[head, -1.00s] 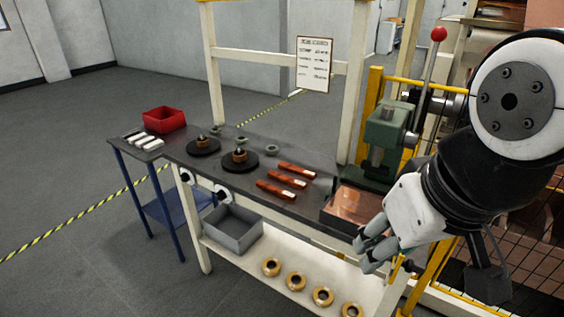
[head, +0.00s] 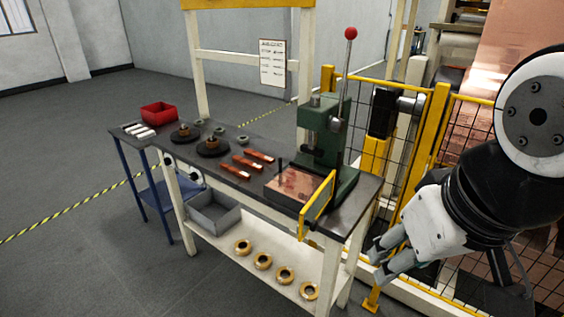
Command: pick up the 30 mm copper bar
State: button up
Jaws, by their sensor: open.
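Three copper bars lie side by side on the dark top of the workbench in the head view: a far bar (head: 260,155), a middle bar (head: 247,163) and a near bar (head: 235,171). I cannot tell which of them is the 30 mm one. My gripper (head: 378,262) is open and empty, right of the bench and in front of the yellow fence. It is well apart from the bars, with the press and the copper sheets between them.
A green press (head: 328,140) with a red-knobbed lever stands on the bench beside copper sheets (head: 293,184) and a yellow guard (head: 318,205). Dark discs (head: 212,147) stand left of the bars. Gold rings (head: 263,261) lie on the lower shelf near a grey bin (head: 214,214).

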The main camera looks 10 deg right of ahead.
aim_at(256, 155)
jog(key=i+j, duration=0.7)
jog(key=i+j+u, duration=0.1)
jog(key=i+j, duration=1.2)
jog(key=i, duration=0.2)
jog(key=j+u, duration=0.05)
